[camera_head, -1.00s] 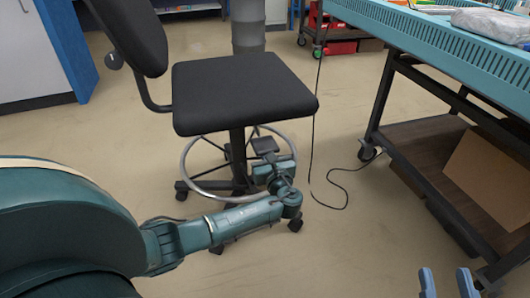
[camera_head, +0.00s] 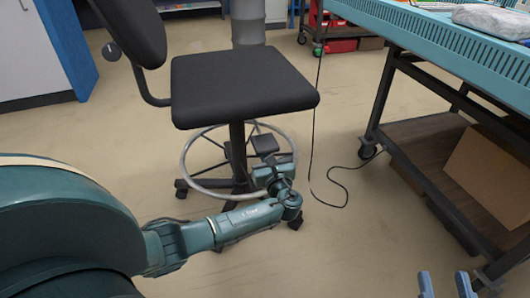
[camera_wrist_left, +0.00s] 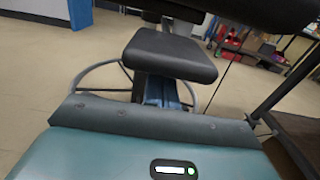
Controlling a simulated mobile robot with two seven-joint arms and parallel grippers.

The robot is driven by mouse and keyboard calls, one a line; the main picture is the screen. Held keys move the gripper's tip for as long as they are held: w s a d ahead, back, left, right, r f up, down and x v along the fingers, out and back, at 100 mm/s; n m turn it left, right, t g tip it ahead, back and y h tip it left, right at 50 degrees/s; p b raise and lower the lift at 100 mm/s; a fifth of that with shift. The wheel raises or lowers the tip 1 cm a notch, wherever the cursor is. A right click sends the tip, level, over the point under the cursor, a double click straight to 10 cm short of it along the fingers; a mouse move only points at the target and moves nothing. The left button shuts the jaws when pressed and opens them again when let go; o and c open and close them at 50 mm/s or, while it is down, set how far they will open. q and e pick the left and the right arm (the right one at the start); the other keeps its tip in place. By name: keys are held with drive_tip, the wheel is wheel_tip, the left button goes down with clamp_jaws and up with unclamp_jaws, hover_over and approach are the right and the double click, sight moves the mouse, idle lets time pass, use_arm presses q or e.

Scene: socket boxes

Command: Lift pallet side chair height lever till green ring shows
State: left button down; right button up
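The chair has a black seat (camera_head: 240,88) and a black backrest at its left. A small black pad (camera_head: 265,144) shows under the seat, and a black pad shows large in the left wrist view (camera_wrist_left: 170,54). I cannot tell whether it is the height lever. No green ring is visible. My left arm reaches under the seat's front right; its gripper is mostly hidden in the head view. Blue finger parts of my left gripper (camera_wrist_left: 163,90) show below the pad, their opening and contact unclear. My right gripper (camera_head: 446,285) is open and empty at the bottom right.
A metal foot ring (camera_head: 190,165) circles the chair's column above a wheeled base. A blue-topped workbench (camera_head: 460,45) with a lower shelf stands at the right. A black cable (camera_head: 335,190) lies on the floor between them. Floor in front is clear.

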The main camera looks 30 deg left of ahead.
use_arm(q)
drive_tip(key=p+v, duration=0.6)
drive_tip(key=v, duration=0.6)
idle(0.3)
